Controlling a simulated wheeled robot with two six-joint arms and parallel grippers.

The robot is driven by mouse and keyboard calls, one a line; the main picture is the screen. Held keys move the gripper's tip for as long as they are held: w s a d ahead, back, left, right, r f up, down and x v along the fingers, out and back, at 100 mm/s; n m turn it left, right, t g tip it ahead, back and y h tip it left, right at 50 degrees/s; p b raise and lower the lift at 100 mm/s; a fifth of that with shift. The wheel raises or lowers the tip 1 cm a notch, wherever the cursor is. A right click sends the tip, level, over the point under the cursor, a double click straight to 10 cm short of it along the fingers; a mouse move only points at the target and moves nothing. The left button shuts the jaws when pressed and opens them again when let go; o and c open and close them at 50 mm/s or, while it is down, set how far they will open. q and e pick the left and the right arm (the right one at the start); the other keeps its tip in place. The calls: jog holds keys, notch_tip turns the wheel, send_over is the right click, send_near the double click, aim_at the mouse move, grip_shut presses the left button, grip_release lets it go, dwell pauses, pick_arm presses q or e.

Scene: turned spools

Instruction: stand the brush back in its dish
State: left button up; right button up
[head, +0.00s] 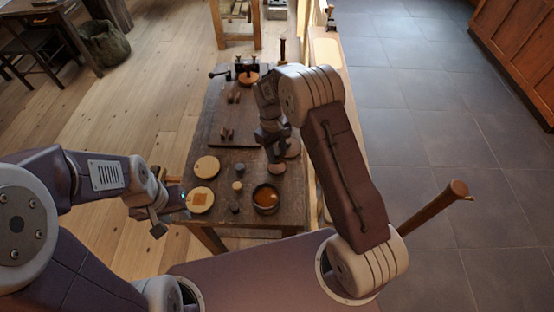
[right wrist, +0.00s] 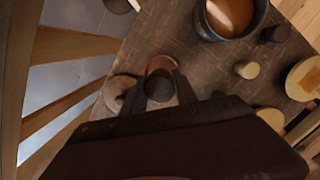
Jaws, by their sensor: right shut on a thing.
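My right gripper (head: 276,158) is over the right part of the dark workbench and is shut on a small dark and reddish-brown piece, likely the brush (head: 277,169). In the right wrist view the piece (right wrist: 159,87) sits between the two fingers of the gripper (right wrist: 160,92); the gripper's body hides part of it. A round dark dish (head: 266,209) with amber-brown inside stands nearer the front; it also shows at the top of the right wrist view (right wrist: 263,30). My left gripper (head: 168,214) is empty beside the bench's left edge, its jaw opening unclear.
Two pale round discs (head: 206,167) lie on the bench's left side. A small tan peg (head: 238,186) and a dark peg (head: 235,209) stand near the dish. A pale round piece (right wrist: 119,91) is close beside my right gripper. A dark bar (head: 235,140) lies behind.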

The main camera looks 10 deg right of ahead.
aim_at(277, 159)
jog(key=shift+f, duration=1.75)
jog(key=shift+f, duration=0.1)
jog(key=o, duration=1.2)
jog(key=r, duration=0.4)
jog(key=w+r, duration=0.1)
jog(key=r, duration=0.3)
jog(key=a+r, duration=0.1)
jog(key=r, duration=0.3)
jog(key=shift+w+r, duration=0.1)
jog(key=shift+w, duration=0.15)
